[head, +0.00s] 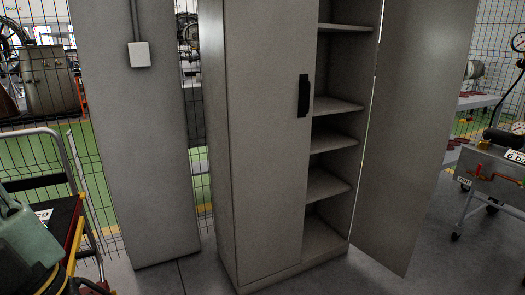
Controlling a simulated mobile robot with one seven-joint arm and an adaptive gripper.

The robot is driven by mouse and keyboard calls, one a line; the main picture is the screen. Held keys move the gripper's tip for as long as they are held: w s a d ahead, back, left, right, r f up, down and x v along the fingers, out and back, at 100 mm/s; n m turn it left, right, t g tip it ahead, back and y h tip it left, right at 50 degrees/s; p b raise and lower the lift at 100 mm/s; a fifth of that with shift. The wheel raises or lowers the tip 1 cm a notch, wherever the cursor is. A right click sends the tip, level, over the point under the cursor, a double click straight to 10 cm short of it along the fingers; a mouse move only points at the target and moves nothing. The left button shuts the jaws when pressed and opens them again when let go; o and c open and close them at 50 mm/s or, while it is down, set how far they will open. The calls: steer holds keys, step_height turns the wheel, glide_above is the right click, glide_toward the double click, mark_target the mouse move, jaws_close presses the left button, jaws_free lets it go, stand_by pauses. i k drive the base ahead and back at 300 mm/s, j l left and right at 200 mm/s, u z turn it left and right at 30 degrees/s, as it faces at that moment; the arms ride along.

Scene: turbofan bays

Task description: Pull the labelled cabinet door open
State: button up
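A tall grey cabinet (213,150) stands in the middle of the head view. Its left door (265,150) is shut and carries a black vertical handle (303,96) near its right edge. Its right door (415,130) stands wide open, swung out to the right. Behind the open side, several bare shelves (328,187) show. I see no label on either door; the top of the cabinet is cut off by the frame. My gripper is not in view.
A grey pillar (140,150) with a white box (139,54) stands left of the cabinet. A cart (40,190) with equipment is at the left edge. A wheeled trolley (490,185) stands at the right. Grey floor (370,270) in front of the cabinet is clear.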

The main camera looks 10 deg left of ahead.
mark_target(271, 45)
steer(key=u, duration=0.3)
steer(key=i+z, duration=0.25)
steer(key=i, duration=0.35)
steer(key=i+j+z, duration=0.1)
steer(key=i+z, duration=0.15)
steer(key=i, duration=0.3)
steer(key=i+j+z, duration=0.25)
steer(key=i, duration=0.3)
